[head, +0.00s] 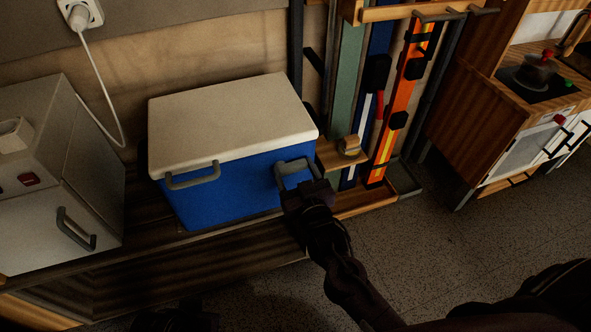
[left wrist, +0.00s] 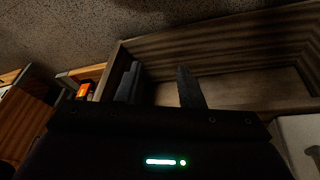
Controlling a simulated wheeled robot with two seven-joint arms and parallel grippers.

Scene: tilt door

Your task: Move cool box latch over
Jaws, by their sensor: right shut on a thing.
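The cool box (head: 225,185) has a blue body and a closed white lid (head: 230,115). It stands on a wooden bench. Two grey latches are on its front: the left latch (head: 192,177) lies over the lid seam, and the right latch (head: 282,176) is at the right end. My right gripper (head: 304,186) is shut on the right latch; its dark body hides the latch's lower right part. My left gripper (left wrist: 160,88) shows in the left wrist view with its two fingers apart and nothing between them.
A toy kitchen (head: 520,110) is farther right. Open floor lies between.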

